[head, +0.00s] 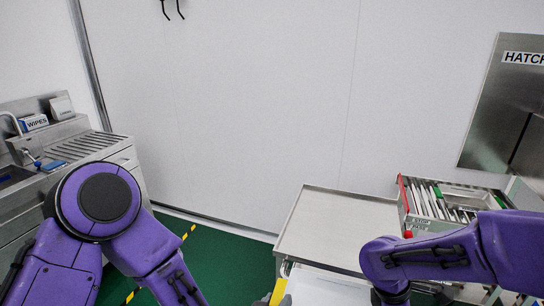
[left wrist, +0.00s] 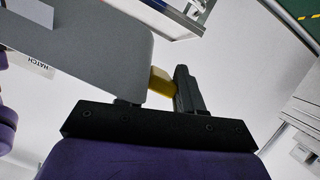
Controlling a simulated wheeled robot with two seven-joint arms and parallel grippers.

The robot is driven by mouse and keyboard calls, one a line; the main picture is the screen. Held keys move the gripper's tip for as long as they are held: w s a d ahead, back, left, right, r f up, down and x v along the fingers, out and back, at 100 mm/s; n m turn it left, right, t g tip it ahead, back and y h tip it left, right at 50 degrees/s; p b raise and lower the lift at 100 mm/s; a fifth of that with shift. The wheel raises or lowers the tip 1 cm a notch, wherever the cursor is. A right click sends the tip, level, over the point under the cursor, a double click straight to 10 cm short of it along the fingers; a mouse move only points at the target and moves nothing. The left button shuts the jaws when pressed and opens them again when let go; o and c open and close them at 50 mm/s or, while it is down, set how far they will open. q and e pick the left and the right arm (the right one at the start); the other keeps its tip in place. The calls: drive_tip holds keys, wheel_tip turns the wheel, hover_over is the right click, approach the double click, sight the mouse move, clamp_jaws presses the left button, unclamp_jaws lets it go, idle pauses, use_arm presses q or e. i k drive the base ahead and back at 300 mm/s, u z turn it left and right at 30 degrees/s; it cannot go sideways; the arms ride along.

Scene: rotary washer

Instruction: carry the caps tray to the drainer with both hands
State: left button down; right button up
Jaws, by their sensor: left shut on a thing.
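The caps tray shows as a pale flat piece (head: 325,290) at the bottom edge of the head view, with a yellow grip (head: 278,291) at its left side. In the left wrist view its grey surface (left wrist: 90,45) spreads to the left. My left gripper (left wrist: 163,88) is shut on the tray's yellow grip (left wrist: 161,81); one finger is partly hidden by the tray. The ribbed drainer (head: 88,147) is at the far left. No caps are visible.
A bare metal bench top (head: 335,230) lies behind the tray. An open rack (head: 440,205) of upright pieces stands to its right, below the hatch (head: 505,110). A wipes box (head: 34,122) stands behind the sink. Green floor (head: 235,250) lies open between drainer and bench.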

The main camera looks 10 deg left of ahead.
sight(92, 146)
drive_tip(key=u, duration=1.35)
drive_tip(key=i, duration=3.75)
drive_tip(key=u, duration=0.9)
drive_tip(key=i, duration=1)
drive_tip(key=u, duration=0.05)
